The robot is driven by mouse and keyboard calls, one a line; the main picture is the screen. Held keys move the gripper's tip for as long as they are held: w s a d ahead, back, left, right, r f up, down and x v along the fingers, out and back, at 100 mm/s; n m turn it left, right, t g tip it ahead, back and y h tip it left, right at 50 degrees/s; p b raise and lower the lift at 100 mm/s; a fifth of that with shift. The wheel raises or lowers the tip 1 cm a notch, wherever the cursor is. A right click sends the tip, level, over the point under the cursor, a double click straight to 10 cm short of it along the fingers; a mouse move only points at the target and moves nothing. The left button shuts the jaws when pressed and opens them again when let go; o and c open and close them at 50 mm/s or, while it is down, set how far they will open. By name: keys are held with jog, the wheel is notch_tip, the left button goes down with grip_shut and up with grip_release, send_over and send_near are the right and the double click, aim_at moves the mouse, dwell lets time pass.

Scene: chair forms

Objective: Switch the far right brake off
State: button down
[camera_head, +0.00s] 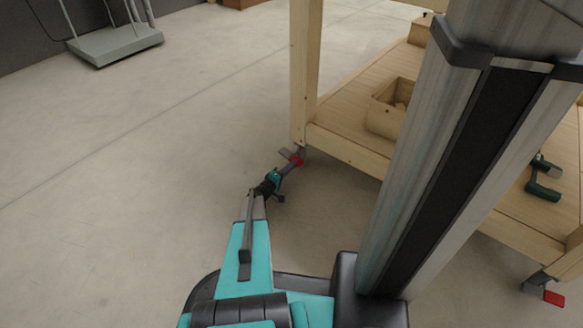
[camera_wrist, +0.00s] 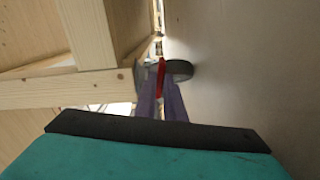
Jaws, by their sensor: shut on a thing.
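A red brake lever (camera_head: 297,160) sits on a caster (camera_head: 301,152) under the wooden table's leg, in the middle of the head view. In the wrist view the red lever (camera_wrist: 161,76) stands at the purple fingertips, with the dark caster wheel (camera_wrist: 180,70) just behind it. My gripper (camera_head: 292,165) reaches low over the floor to this lever. Its two purple fingers (camera_wrist: 162,92) are closed on the red lever. The fingers hide part of the lever, so its tilt cannot be told.
The wooden table (camera_head: 350,152) has a low shelf with a wooden box (camera_head: 386,112) and a green drill (camera_head: 543,180). Another red brake lever (camera_head: 554,298) shows at the lower right. A grey wheeled base (camera_head: 115,42) stands far left. The floor left of the table is clear.

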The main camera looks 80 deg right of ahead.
jog(key=shift+d+r+n+p, duration=0.1)
jog(key=shift+r+n+p, duration=0.25)
jog(key=shift+n, duration=0.4)
jog(key=shift+d+r+n+p, duration=0.1)
jog(key=shift+r+n+p, duration=0.1)
jog(key=shift+n+p, duration=0.4)
jog(key=shift+w+r+n+p, duration=0.15)
jog(key=shift+n+p, duration=0.1)
jog(key=shift+n, duration=0.45)
jog(key=shift+r+n+p, duration=0.15)
jog(key=shift+n+p, duration=0.05)
jog(key=shift+n, duration=0.45)
jog(key=c, duration=1.8)
grip_release()
jog(key=shift+c, duration=0.2)
jog(key=shift+a, duration=0.15)
jog(key=shift+w+a+p, duration=0.3)
jog(key=shift+a+p, duration=0.05)
jog(key=shift+a, duration=0.2)
jog(key=p+v, duration=0.3)
jog(key=v, duration=0.9)
jog(key=shift+w+a+p, duration=0.1)
jog(key=shift+w+p, duration=0.05)
jog(key=shift+p, duration=0.2)
